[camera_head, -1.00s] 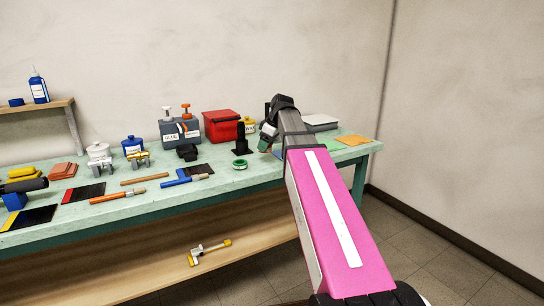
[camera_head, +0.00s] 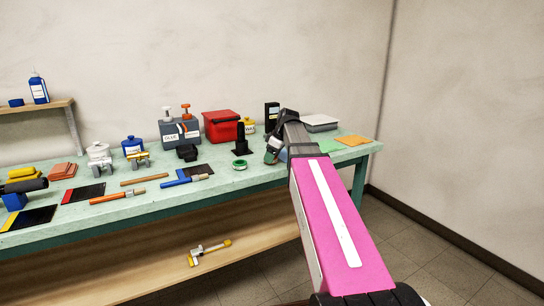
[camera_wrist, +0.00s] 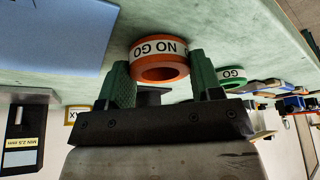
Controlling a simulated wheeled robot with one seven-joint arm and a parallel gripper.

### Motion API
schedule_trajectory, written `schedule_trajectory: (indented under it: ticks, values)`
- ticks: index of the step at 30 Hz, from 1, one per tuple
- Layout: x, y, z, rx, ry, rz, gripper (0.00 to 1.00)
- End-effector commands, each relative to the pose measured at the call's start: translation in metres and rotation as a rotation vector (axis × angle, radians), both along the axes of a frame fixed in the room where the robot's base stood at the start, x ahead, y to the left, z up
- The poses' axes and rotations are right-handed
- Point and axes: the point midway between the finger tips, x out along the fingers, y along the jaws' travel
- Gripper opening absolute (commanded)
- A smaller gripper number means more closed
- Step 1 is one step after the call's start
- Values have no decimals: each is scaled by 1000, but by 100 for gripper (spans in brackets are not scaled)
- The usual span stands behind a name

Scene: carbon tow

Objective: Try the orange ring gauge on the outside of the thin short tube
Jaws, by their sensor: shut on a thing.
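The orange ring gauge (camera_wrist: 160,61), with a white band reading NO GO, is between the green fingers of my gripper (camera_wrist: 162,76) in the wrist view. My gripper is shut on it, close over the bench top. In the head view my gripper (camera_head: 272,150) is at the right part of the bench, and the orange ring cannot be made out there. A short black upright piece on a dark base (camera_head: 240,138) stands to the left of my gripper. I cannot tell whether it is the thin short tube.
A green GO ring (camera_head: 239,164) lies on the bench left of my gripper, and it shows in the wrist view (camera_wrist: 232,77). A red box (camera_head: 221,126), a yellow-lidded pot (camera_head: 249,126) and a black box (camera_head: 271,116) stand behind. Orange and green sheets (camera_head: 354,141) lie at the right.

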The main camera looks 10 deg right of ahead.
Motion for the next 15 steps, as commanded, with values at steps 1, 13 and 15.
schedule_trajectory:
  ticks: [1, 13, 15]
  values:
    - [0, 0, -2, 0, 0, 0, 34]
    - [0, 0, -2, 0, 0, 0, 85]
    - [0, 0, -3, 0, 0, 0, 85]
